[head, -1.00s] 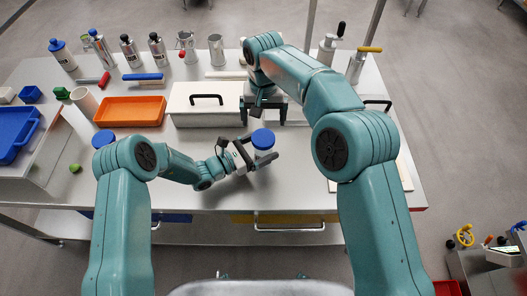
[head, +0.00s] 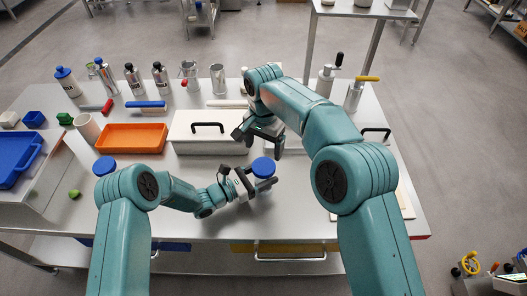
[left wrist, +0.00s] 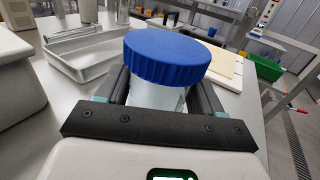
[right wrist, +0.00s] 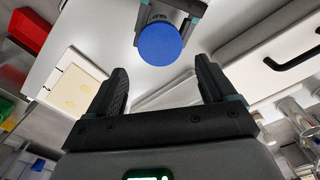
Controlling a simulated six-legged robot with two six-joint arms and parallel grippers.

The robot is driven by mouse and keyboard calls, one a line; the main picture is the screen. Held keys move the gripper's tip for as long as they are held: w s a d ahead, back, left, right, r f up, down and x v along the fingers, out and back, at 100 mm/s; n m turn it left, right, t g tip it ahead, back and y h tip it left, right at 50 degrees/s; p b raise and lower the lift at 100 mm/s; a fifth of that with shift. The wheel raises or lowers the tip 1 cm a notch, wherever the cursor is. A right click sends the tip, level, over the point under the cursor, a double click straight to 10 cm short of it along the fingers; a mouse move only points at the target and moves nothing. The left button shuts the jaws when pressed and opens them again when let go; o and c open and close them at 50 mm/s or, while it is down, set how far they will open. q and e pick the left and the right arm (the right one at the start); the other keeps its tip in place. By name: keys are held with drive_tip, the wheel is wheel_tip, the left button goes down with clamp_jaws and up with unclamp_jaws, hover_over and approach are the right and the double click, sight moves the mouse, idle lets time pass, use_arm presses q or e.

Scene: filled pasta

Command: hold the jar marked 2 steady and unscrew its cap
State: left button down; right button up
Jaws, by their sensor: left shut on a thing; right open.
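The jar (head: 264,177) has a pale, translucent body and a ribbed blue cap (head: 263,166). It stands upright on the table. No number shows on it. My left gripper (head: 262,184) is shut around its body, below the cap; in the left wrist view the cap (left wrist: 167,57) sits above both fingers. My right gripper (head: 263,148) is open and empty, just behind the jar. In the right wrist view the cap (right wrist: 160,45) lies beyond the open fingertips, roughly centred between them and apart from them.
A white lidded box (head: 208,142) with a black handle stands behind the jar. An orange tray (head: 131,138) and another blue-capped jar (head: 104,166) are to the left. Several bottles line the back edge.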

sight(263, 166)
drive_tip(key=m, duration=1)
drive_tip(key=shift+m, duration=0.3)
drive_tip(key=m, duration=1)
wheel_tip(263, 166, down, 8)
drive_tip(key=shift+f, duration=0.1)
